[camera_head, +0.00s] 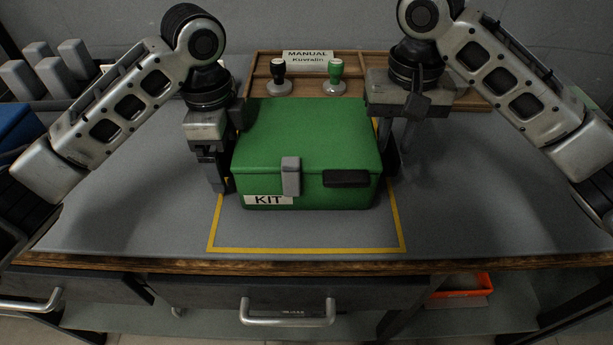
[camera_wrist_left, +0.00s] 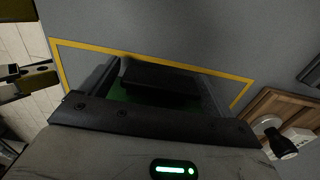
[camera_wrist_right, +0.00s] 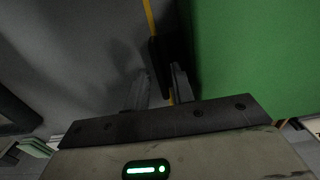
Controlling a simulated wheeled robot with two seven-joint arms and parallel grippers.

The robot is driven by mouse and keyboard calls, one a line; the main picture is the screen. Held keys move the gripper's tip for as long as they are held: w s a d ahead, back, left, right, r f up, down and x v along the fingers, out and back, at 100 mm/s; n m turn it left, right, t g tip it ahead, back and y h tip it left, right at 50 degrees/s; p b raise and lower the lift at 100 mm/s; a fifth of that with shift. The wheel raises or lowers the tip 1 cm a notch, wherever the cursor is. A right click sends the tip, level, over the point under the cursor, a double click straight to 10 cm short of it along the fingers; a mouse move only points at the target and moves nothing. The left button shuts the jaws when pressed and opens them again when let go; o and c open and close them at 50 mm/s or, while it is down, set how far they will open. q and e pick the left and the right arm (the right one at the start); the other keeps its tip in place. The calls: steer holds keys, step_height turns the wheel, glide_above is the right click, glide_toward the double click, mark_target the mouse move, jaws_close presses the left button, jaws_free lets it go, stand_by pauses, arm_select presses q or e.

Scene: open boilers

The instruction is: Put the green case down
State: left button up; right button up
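The green case (camera_head: 305,140) rests level and closed on the grey worktop, inside a yellow outline (camera_head: 305,250). Its front has a grey latch (camera_head: 290,176), a black handle (camera_head: 346,178) and a KIT label (camera_head: 268,200). My left gripper (camera_head: 218,172) is low at the left side. In the left wrist view its fingers (camera_wrist_left: 160,85) stand wide apart, with a black block and some green between them. My right gripper (camera_head: 398,150) is at the right side, fingers parted. In the right wrist view a dark piece is near the fingertips (camera_wrist_right: 160,82); contact is unclear.
Behind the case is a wooden tray (camera_head: 258,65) with a MANUAL sign (camera_head: 307,58), a black-handled stamp (camera_head: 278,75) and a green-handled stamp (camera_head: 336,75). Grey blocks (camera_head: 40,68) and a blue bin (camera_head: 15,130) are at left. The worktop is clear to the right.

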arm_select(q)
steer(key=shift+r, duration=0.15)
arm_select(e)
steer(key=shift+r, duration=0.1)
arm_select(q)
steer(key=shift+w+r, duration=0.1)
steer(key=shift+r, duration=0.4)
step_height(320, 180, up, 11)
arm_select(e)
step_height(320, 180, up, 12)
stand_by(0.3)
stand_by(0.3)
